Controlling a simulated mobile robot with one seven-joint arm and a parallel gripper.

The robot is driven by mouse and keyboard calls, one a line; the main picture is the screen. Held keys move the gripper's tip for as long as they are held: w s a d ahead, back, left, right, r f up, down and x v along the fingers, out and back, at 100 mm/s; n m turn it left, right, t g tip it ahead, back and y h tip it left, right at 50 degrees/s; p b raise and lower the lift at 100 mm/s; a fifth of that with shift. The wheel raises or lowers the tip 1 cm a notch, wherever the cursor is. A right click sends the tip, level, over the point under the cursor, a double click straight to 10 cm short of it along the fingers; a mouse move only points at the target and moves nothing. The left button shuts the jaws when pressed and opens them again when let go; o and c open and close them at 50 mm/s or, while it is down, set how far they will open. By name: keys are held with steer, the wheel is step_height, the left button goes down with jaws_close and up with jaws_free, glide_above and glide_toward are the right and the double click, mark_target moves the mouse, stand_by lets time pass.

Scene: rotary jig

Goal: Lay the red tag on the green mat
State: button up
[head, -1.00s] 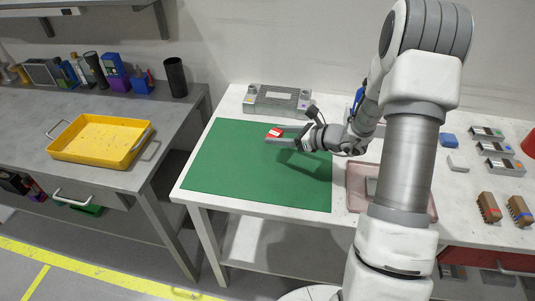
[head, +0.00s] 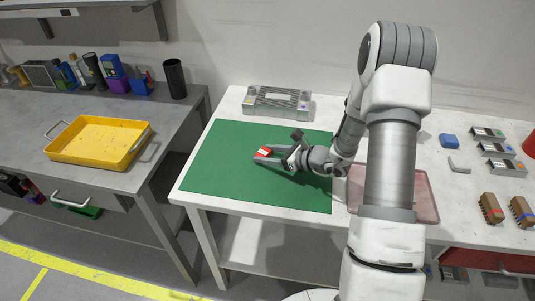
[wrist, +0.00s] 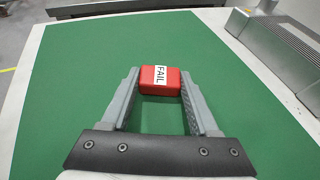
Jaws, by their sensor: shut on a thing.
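The red tag (wrist: 160,80) is a small red block with a white label reading "FAIL". My gripper (wrist: 160,82) is shut on it, with one grey finger on each side, in the wrist view. In the head view the red tag (head: 263,152) is at the tip of my gripper (head: 265,154), over the middle of the green mat (head: 220,170). The mat lies flat on the white table and also fills much of the wrist view (wrist: 80,90). I cannot tell whether the tag touches the mat.
A grey metal jig (head: 277,102) stands behind the mat. A pinkish tray (head: 425,205) is right of the mat, partly hidden by my arm. Brown blocks (head: 490,208) and grey parts lie farther right. A yellow tray (head: 95,140) is on the left bench. Most of the mat is bare.

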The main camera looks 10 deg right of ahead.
steer(key=o, duration=1.3)
steer(key=shift+o, duration=0.2)
